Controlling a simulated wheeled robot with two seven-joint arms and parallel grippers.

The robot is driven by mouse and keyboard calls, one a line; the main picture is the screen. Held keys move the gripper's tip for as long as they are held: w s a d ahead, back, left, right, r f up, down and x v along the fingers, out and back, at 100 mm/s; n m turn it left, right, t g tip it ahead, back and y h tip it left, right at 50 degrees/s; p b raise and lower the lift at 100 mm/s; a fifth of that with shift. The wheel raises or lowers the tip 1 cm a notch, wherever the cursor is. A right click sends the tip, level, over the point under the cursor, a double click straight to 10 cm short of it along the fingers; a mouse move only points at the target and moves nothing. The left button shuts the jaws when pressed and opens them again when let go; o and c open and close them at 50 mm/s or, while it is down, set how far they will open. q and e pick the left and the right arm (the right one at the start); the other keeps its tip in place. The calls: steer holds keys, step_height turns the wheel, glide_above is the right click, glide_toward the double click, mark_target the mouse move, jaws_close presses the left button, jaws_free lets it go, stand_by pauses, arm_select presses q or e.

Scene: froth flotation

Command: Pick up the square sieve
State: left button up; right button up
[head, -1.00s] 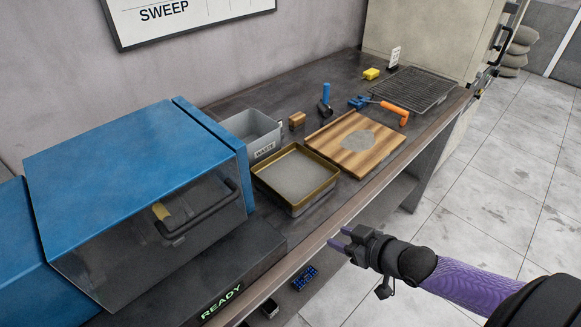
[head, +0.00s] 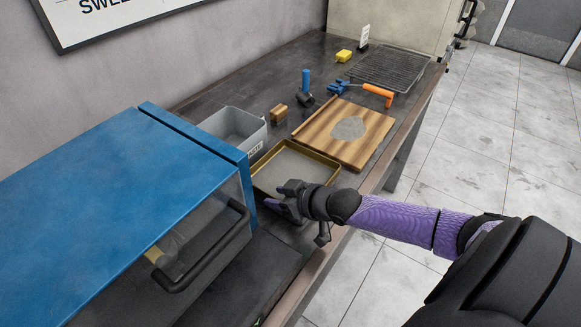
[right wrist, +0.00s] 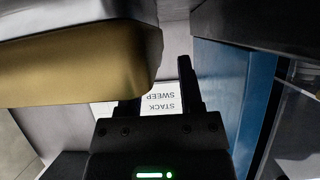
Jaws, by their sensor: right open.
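The square sieve (head: 318,154) has a brass rim and a flat grey inside; I cannot tell whether the grey is mesh or powder. It sits on the bench in front of the grey bin. My right gripper (head: 282,197) is at the sieve's near edge, in front of its near corner and hiding part of it. In the right wrist view the brass wall (right wrist: 80,72) is large at the left, beside the open fingers (right wrist: 160,95). The gap between them looks empty. I see no contact. My left gripper is not in view.
The blue oven-like box (head: 130,190) with a black handle stands close on the left. The grey bin (head: 262,135) is behind the sieve. A wooden board (head: 310,133) with a grey patch lies to its right. A wire rack (head: 400,68) is farther back.

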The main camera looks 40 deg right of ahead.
steer(key=shift+b+x, duration=0.3)
steer(key=shift+x, duration=0.65)
steer(key=shift+w+f, duration=0.1)
steer(key=shift+w, duration=0.15)
jaws_close()
stand_by(0.4)
